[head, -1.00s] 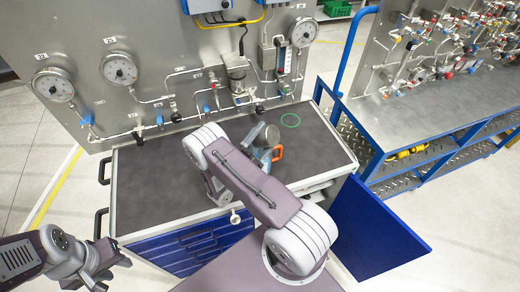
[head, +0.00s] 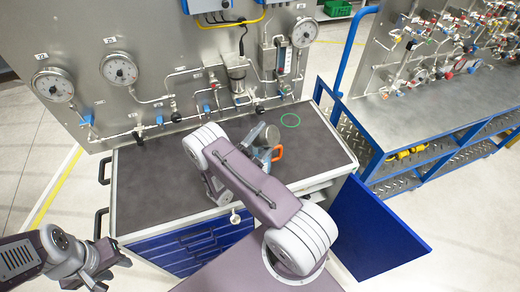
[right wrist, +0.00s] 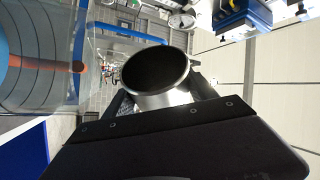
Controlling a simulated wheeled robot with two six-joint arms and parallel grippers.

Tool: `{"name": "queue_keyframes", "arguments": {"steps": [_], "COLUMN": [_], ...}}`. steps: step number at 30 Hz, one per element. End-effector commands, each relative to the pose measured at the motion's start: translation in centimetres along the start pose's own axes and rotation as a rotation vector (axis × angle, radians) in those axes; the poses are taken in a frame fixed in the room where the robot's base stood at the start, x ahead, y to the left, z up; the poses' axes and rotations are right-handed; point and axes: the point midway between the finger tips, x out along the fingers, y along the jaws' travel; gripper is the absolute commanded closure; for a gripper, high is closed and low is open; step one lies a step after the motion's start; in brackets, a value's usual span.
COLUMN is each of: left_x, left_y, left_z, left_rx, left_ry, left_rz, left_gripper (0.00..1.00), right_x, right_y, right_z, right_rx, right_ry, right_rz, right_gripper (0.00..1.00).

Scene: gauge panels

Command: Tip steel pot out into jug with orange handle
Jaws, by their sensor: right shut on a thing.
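The steel pot (head: 271,134) is held above the bench by my right gripper (head: 264,150), which is mostly hidden behind my own arm in the head view. In the right wrist view the pot (right wrist: 156,78) sits between the two fingers of my right gripper (right wrist: 158,100), its dark round face toward the camera; no contents can be made out. The jug with orange handle (head: 277,154) stands beside the pot, partly hidden by my arm. In the right wrist view the clear jug (right wrist: 30,85) fills the left side, close to the pot. My left gripper (head: 99,274) is open and empty, away from the bench.
The grey bench top (head: 150,180) is clear on its left. A gauge panel (head: 150,60) with pipes and valves rises behind. A blue cabinet door (head: 375,235) hangs open at the right front.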

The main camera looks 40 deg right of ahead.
Motion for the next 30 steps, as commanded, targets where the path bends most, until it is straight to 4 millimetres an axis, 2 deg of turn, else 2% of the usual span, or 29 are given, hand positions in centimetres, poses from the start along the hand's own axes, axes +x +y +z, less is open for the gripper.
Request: {"name": "queue_keyframes", "arguments": {"steps": [5,23,30], "left_x": [-0.2,-0.4,-1.1], "left_y": [0.0,0.0,0.0], "left_z": [0.0,0.0,-0.1], "left_rx": [0.0,0.0,0.0], "left_ry": [0.0,0.0,0.0], "left_rz": [0.0,0.0,0.0], "left_gripper": [0.64,0.64,0.64], "right_x": [0.1,0.2,0.3], "right_y": [0.4,1.0,1.9], "right_z": [-0.5,-0.9,-1.5], "right_rx": [0.099,0.218,0.395], "right_ry": [0.017,0.038,0.068], "right_rz": [0.042,0.091,0.165], "right_gripper": [0.89,0.89,0.89]}}
